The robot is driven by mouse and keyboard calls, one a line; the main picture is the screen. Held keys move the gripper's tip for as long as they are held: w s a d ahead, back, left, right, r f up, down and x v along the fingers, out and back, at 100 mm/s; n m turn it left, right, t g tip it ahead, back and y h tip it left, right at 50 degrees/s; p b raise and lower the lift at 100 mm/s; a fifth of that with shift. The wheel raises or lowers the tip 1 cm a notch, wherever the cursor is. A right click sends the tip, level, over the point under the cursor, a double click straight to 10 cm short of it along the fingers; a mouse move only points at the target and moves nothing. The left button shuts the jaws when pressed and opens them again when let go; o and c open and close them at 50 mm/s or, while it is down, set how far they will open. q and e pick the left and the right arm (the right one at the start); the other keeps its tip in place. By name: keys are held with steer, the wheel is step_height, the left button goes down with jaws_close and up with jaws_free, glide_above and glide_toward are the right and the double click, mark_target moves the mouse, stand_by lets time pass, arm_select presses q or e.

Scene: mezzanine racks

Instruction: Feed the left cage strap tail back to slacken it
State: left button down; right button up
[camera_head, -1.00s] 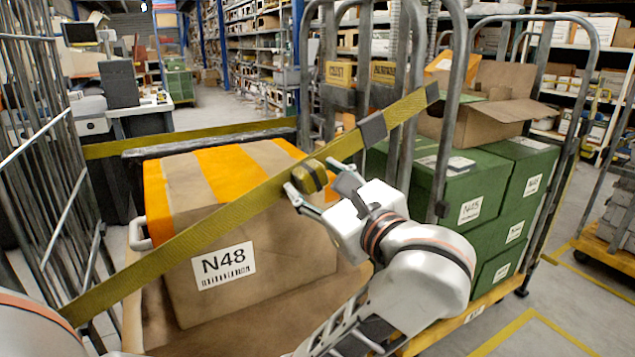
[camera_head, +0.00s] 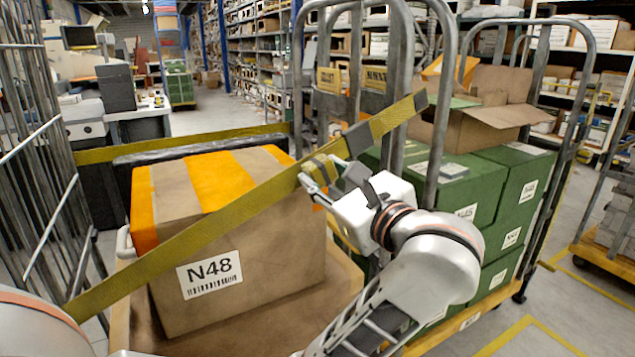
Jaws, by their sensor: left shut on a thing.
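A long yellow-olive strap (camera_head: 200,237) runs diagonally across the front of the left cage, from low left to a hooked end by the upright bars. A dark grey buckle (camera_head: 357,138) sits on it, right of the middle. My left gripper (camera_head: 319,171) is at the strap just below and left of this buckle. It is shut on the short yellow strap tail (camera_head: 322,164), which is partly hidden by the fingers. Behind the strap stands a brown box (camera_head: 265,235) with orange stripes and an N48 label. My right gripper is not in view.
Tubular cage bars (camera_head: 446,100) rise close behind and right of my left gripper. Green boxes (camera_head: 478,190) and an open carton (camera_head: 480,120) fill the right-hand cage. A barred cage side (camera_head: 45,190) stands at the left.

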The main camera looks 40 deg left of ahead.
arm_select(q)
steer(key=shift+w+d+r, duration=0.35)
steer(key=shift+w+r, duration=0.15)
steer(key=shift+w, duration=0.3)
steer(key=c, duration=1.5)
jaws_free()
steer(key=shift+o, duration=0.4)
steer(key=shift+w+d, duration=0.1)
step_height(320, 180, up, 10)
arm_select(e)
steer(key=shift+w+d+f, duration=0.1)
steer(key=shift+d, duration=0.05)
arm_select(q)
steer(key=shift+f, duration=0.1)
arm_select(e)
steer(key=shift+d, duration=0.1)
